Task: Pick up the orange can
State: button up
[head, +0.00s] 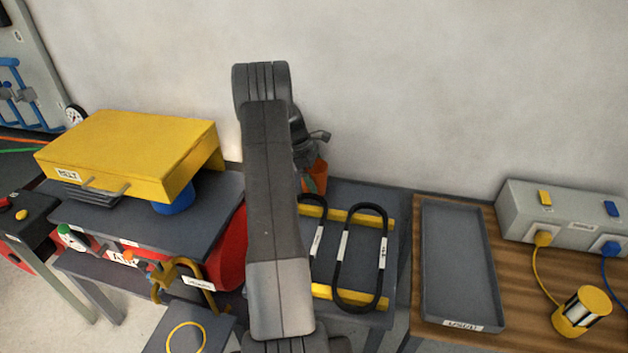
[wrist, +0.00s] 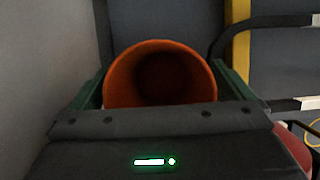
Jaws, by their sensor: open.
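The orange can (head: 320,178) stands at the back of a dark grey table (head: 347,193), near the wall and partly hidden behind my arm and gripper in the head view. In the wrist view the orange can (wrist: 126,80) shows its round open mouth and dark inside. My gripper (wrist: 164,88) is open, with one greenish finger on each side of the can. I cannot tell whether either finger touches it. In the head view my gripper (head: 312,166) is at the can, mostly hidden by my own arm.
Black belt loops (head: 384,258) lie across yellow bars (head: 350,298) just in front of the can. A grey tray (head: 458,250) lies on the wooden table to the right, by a yellow-and-silver cylinder (head: 582,311). A yellow box (head: 130,150) stands at left. The wall is close behind.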

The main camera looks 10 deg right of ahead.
jog(key=c, duration=1.1)
